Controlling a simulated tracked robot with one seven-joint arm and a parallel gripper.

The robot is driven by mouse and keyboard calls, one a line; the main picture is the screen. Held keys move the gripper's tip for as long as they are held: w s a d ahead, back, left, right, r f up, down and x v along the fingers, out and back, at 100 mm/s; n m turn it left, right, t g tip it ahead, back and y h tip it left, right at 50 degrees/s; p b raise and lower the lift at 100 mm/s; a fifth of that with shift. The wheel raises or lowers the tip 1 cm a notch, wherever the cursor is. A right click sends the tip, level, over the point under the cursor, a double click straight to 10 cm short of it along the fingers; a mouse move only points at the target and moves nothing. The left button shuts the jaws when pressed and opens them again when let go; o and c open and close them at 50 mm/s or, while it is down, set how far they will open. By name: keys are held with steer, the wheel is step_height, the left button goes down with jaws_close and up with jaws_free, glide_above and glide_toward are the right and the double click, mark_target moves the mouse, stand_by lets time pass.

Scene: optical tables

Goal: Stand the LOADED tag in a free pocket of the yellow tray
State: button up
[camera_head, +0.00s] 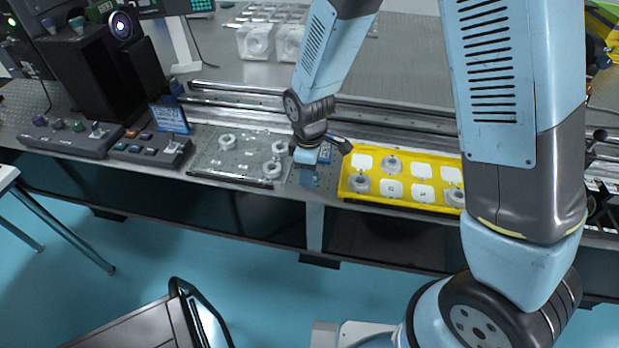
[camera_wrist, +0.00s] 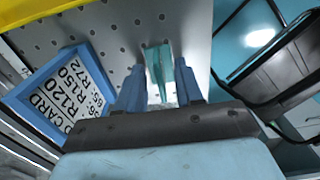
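The yellow tray (camera_head: 345,192) lies on the table right of my gripper in the head view. Grey ring-shaped parts (camera_head: 391,164) fill some of its pockets, and several other pockets show only white bottoms (camera_head: 422,171). My gripper (camera_head: 316,172) points down at the table's front edge, left of the tray. In the wrist view my gripper (camera_wrist: 160,75) has its blue fingers apart, one on each side of a thin teal piece (camera_wrist: 158,62). The piece looks like the tag, but no lettering on it is readable. Gaps show beside its lower part.
A blue-framed card (camera_wrist: 85,95) with printed numbers stands close beside my gripper. A clear plate (camera_head: 232,165) with several rings lies left of it. Control boxes (camera_head: 150,147) stand farther left. Rails (camera_head: 400,122) run behind the tray. A dark cart (camera_head: 150,325) stands in front.

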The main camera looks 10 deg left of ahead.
jaws_close()
stand_by(0.5)
